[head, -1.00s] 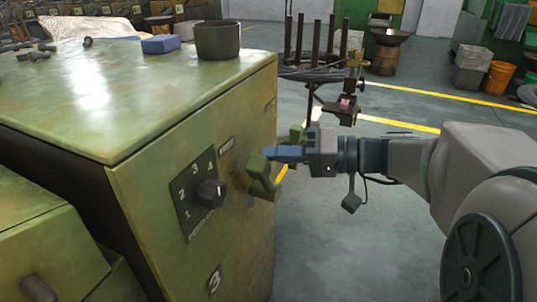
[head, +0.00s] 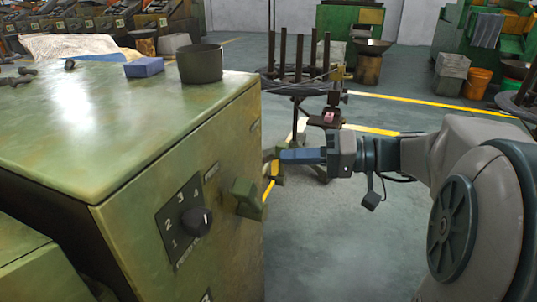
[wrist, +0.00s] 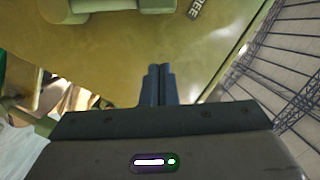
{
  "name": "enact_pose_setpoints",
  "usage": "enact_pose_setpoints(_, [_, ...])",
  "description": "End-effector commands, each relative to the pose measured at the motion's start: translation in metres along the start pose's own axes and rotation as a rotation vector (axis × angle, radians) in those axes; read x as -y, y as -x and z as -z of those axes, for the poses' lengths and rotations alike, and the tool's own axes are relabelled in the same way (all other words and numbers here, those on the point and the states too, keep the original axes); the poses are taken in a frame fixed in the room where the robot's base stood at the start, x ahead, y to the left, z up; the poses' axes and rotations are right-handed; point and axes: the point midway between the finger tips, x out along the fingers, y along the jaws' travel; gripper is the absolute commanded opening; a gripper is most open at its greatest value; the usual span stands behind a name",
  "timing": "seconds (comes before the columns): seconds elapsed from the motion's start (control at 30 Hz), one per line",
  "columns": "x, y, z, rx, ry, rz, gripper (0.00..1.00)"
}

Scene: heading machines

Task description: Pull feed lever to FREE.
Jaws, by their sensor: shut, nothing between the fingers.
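A green lever handle (head: 247,198) sticks out from the side panel of the green machine (head: 225,150), right of the black dial. In the wrist view a pale green handle part (wrist: 105,6) is cut off by the top edge. A small label plate (wrist: 199,9) ending in "EE" lies right of it. My gripper (head: 283,157) has blue fingers pressed together and empty, right of the handle and slightly higher in the picture, apart from it. In the wrist view my fingertips (wrist: 158,69) point at the panel below the handle. The lever's pivot is hidden.
The black dial (head: 198,221) has several numbered positions. A dark pot (head: 201,64) and a blue block (head: 144,67) stand on the machine top. A wire-coil stand (head: 310,85) with upright posts is behind my gripper. Open floor (head: 340,240) lies below my arm.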

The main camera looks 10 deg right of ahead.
Motion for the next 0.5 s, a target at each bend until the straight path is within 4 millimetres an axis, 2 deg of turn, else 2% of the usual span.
enact_pose_setpoints(0.2, [0.002, 0.037, 0.001, 0.007, 0.001, 0.005, 0.0])
enact_pose_setpoints(0.33, [0.001, 0.05, 0.0, 0.009, 0.001, 0.005, 0.0])
enact_pose_setpoints(0.5, [0.0, 0.055, 0.0, 0.008, 0.001, 0.006, 0.0])
